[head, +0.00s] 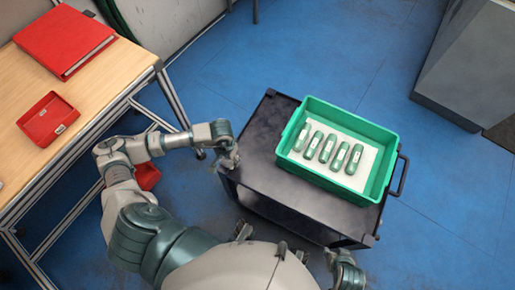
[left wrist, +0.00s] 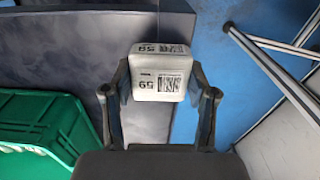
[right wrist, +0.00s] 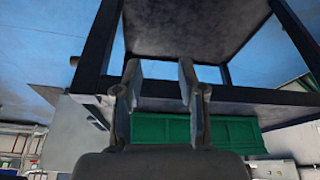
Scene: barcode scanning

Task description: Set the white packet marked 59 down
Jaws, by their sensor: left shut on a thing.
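The white packet marked 59 (left wrist: 160,75) shows in the left wrist view, with black barcodes and the number on two of its faces. My left gripper (left wrist: 160,88) is shut on it, one finger at each side. In the head view my left gripper (head: 229,160) is at the left edge of the dark cart; the packet cannot be made out there. In the left wrist view the packet overlaps the cart's edge and blue floor, and its height is unclear. My right gripper (right wrist: 160,78) is open and empty, with the cart's underside beyond it.
A green crate (head: 330,112) with several green-and-white items on a white sheet stands on the dark cart (head: 262,135). The cart top left of the crate is bare. A wooden table (head: 95,88) at the left holds a red tray (head: 48,118) and a red folder (head: 65,40).

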